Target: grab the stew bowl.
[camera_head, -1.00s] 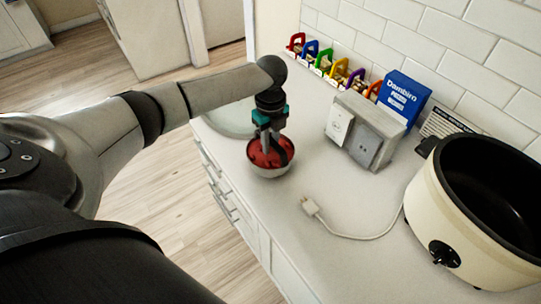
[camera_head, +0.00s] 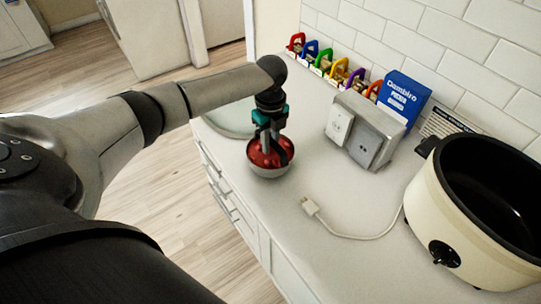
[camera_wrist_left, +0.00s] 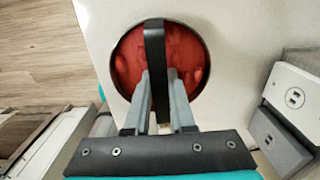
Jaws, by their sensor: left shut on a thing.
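The stew bowl (camera_head: 269,173) is a small silvery bowl with red stew in it, near the left edge of the white counter. A dark band arches over it like a handle (camera_wrist_left: 154,38). My left gripper (camera_head: 270,150) reaches down over the bowl from above. In the left wrist view, the fingers of this gripper (camera_wrist_left: 158,78) are on both sides of the dark band and shut on it. The red stew (camera_wrist_left: 128,60) shows around the band. I cannot tell whether the bowl touches the counter. My right gripper is not in view.
A cream slow cooker (camera_head: 450,235) with a dark open pot stands at the right. A white plug and cord (camera_head: 330,225) lie in front of it. An outlet box (camera_head: 365,135), a blue box (camera_head: 403,98) and several coloured padlocks (camera_head: 325,60) line the wall.

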